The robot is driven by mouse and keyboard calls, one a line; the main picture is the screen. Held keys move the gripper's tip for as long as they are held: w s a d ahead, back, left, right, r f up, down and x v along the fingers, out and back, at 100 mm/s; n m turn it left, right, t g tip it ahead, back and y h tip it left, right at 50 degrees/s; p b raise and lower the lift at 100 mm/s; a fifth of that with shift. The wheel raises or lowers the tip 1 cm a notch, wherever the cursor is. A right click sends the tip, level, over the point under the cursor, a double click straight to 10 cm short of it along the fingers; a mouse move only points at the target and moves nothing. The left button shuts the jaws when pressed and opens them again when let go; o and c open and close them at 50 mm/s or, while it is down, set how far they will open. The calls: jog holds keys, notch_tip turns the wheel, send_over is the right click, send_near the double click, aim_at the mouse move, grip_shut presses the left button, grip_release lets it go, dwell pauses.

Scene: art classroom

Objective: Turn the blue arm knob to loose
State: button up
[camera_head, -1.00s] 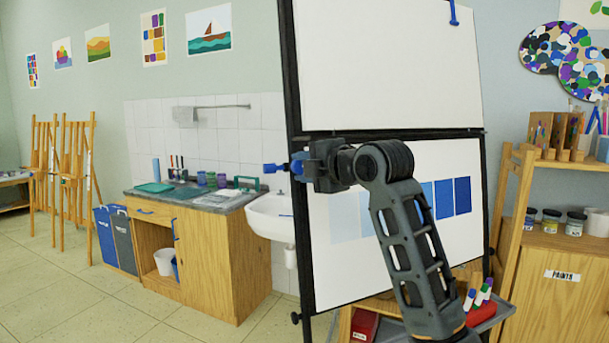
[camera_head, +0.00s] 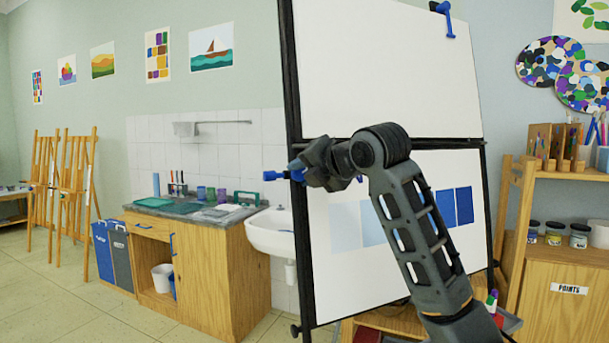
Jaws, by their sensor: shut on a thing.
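The blue arm knob (camera_head: 274,176) sticks out to the left of the easel's black left post, at about mid-height. My gripper (camera_head: 299,172) is shut on the blue arm knob from the right, in front of the post. The gripper is tilted, and its fingers hide part of the knob and its mount. The easel's white board (camera_head: 385,65) stands behind my arm, with a sheet of blue swatches (camera_head: 345,222) below it. No marking for loose or tight can be made out.
A white sink (camera_head: 270,238) and wooden cabinet (camera_head: 210,262) stand left behind the easel. A wooden shelf (camera_head: 520,215) with paint jars is close on the right. A blue clip (camera_head: 446,20) sits on the board's top. Open floor lies at front left.

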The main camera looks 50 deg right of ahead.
jog(key=shift+f, duration=0.1)
dwell(0.3)
jog(key=o, duration=1)
jog(key=shift+o, duration=0.2)
jog(key=b+v, duration=0.1)
jog(key=v, duration=0.7)
jog(key=shift+w+f, duration=0.1)
